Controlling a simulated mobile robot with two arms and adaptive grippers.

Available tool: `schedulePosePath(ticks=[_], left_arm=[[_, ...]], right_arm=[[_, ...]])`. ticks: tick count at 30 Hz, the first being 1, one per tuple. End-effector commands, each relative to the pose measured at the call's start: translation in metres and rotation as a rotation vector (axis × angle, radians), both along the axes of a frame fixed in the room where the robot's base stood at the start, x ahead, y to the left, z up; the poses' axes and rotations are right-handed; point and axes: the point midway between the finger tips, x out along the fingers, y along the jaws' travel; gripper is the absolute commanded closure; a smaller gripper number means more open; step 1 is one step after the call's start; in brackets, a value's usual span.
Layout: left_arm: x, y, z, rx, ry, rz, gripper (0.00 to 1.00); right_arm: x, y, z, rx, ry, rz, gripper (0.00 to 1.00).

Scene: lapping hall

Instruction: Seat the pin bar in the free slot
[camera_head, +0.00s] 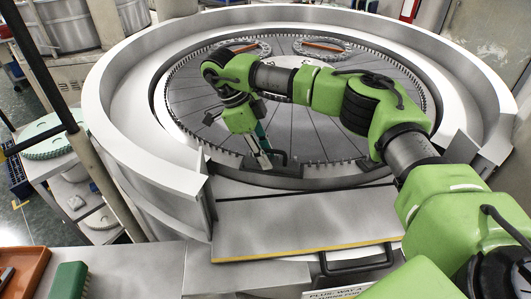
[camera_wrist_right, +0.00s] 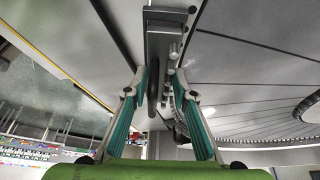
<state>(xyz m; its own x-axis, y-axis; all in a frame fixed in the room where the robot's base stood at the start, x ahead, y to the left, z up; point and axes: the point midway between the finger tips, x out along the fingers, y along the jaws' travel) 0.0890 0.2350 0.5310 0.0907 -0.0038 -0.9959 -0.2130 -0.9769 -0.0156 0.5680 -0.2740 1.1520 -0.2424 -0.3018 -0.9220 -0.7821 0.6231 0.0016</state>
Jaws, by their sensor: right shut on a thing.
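My right gripper (camera_head: 264,148) hangs over the near edge of the round lapping plate (camera_head: 315,130), just inside the toothed ring (camera_head: 335,168). In the right wrist view its two teal fingers (camera_wrist_right: 160,85) are closed around a grey pin bar (camera_wrist_right: 158,45) with short round pins along its right side. In the head view the held bar is small and partly covered by the fingers. The ring's teeth are broken by a stretch near the gripper. The free slot cannot be made out clearly, and I cannot tell whether the bar touches the ring. My left gripper is not in view.
Two toothed carriers (camera_head: 243,47) with orange pieces lie at the back of the plate. A high pale rim surrounds it. A metal shelf (camera_head: 300,220) with a yellow edge lies in front. A red tray (camera_head: 25,264) and green brush (camera_head: 70,281) are at bottom left.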

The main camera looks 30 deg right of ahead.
Motion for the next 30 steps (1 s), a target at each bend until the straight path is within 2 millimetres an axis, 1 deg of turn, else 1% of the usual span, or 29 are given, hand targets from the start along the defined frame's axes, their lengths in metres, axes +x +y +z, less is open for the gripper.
schedulePosePath(ticks=[11,12,14,25,28,30], left_arm=[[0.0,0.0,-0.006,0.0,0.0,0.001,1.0],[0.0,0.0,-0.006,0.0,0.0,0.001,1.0],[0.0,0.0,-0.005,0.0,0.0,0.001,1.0],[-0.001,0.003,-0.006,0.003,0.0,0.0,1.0],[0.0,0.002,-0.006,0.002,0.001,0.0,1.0],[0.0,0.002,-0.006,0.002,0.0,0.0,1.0]], right_arm=[[0.0,0.0,-0.009,-0.001,-0.001,0.0,1.0],[0.0,0.0,-0.009,-0.001,-0.001,0.0,0.7],[0.0,0.0,-0.009,-0.001,-0.001,0.0,0.56],[0.0,0.001,-0.008,0.0,0.0,0.0,0.56],[0.003,0.004,0.0,0.001,-0.001,0.0,0.56],[0.006,0.007,0.011,0.0,-0.002,0.001,0.56]])
